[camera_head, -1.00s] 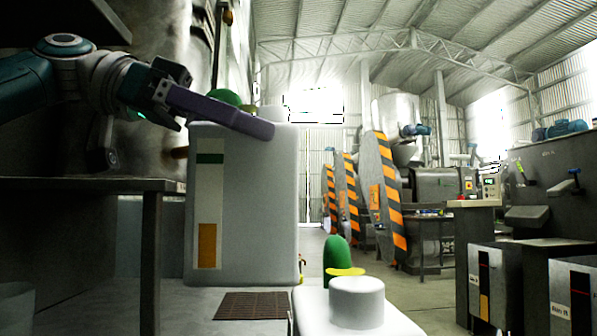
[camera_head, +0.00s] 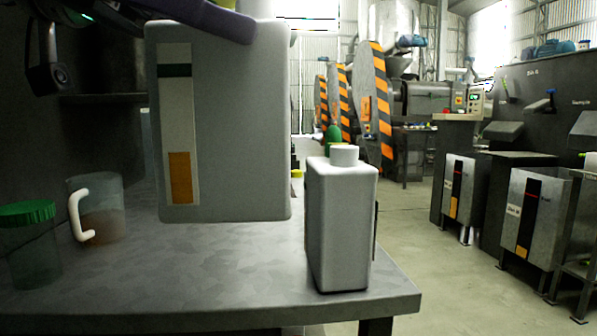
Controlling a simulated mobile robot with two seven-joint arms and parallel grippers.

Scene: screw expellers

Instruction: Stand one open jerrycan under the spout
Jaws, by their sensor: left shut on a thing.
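A large pale grey jerrycan (camera_head: 235,130) with a striped label hangs upright at the centre left. My left gripper (camera_head: 240,25) is shut on it near its top, with a purple finger lying across its upper edge. A smaller grey jerrycan (camera_head: 340,225) with a white cap stands upright at the right end of the table. I cannot make out the spout. My right gripper is not in view.
The grey table (camera_head: 200,280) fills the lower left, its front clear. A clear jug (camera_head: 108,205) with brownish liquid and a green-lidded jar (camera_head: 30,240) stand at its left. Machines with striped guards (camera_head: 376,105) and metal bins (camera_head: 530,210) stand beyond, across open floor.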

